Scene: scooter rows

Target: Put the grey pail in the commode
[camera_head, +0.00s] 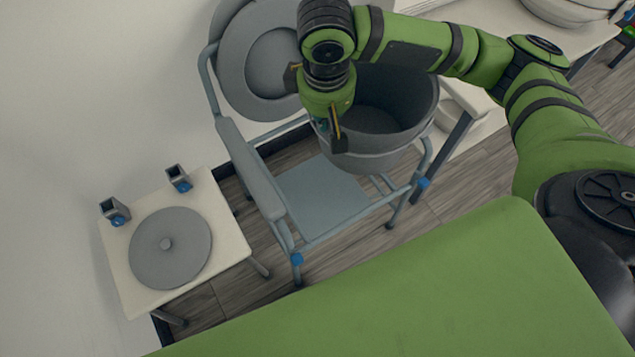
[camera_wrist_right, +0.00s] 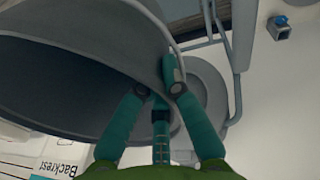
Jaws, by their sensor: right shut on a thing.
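The grey pail (camera_head: 372,160) is held up over the right part of the commode (camera_head: 248,165); its open mouth faces up and its inside looks empty. My right gripper (camera_head: 335,125) is shut on the pail's left rim. In the right wrist view, the gripper (camera_wrist_right: 165,85) pinches the edge of the pail (camera_wrist_right: 70,45), which fills the upper left. The commode has a blue-grey tube frame, and its grey round seat part stands raised against the wall. A pale blue panel lies low within the frame. The pail hides part of the frame's right side. My left gripper is out of view.
A small cream table (camera_head: 228,233) stands left of the commode, with a round grey lid (camera_head: 170,250) and two small blue-footed blocks (camera_head: 115,212) on it. A white table (camera_head: 482,25) stands at the upper right. A green surface (camera_head: 430,285) fills the near foreground.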

